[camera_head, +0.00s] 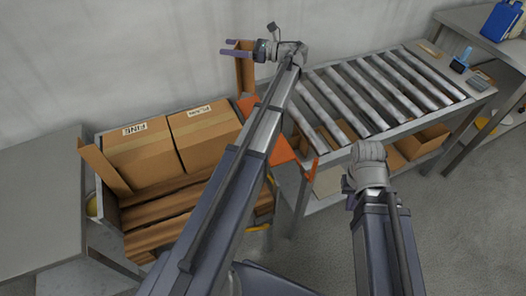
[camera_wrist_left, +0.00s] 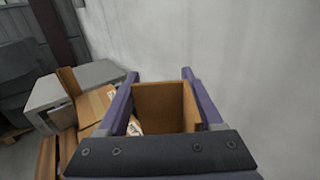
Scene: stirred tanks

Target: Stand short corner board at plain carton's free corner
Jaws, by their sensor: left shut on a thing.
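My left gripper (camera_head: 228,46) is shut on a short brown corner board (camera_head: 245,78), which hangs upright below its fingers near the back wall. In the left wrist view the board (camera_wrist_left: 165,105) fills the space between the two fingers, its angled faces seen from above. The plain carton (camera_head: 205,140), labelled PLAIN, stands to the left of and below the held board, apart from it in the picture. The carton labelled FINE (camera_head: 142,158) stands against its left side. My left arm hides part of the area right of the plain carton. My right gripper does not show, only its wrist.
Another brown board (camera_head: 103,170) leans at the FINE carton's left. Long brown boards (camera_head: 165,212) lie in front of the cartons. A roller conveyor (camera_head: 380,90) stands to the right, with boxes (camera_head: 422,141) beneath it. A grey table (camera_head: 40,200) is at left.

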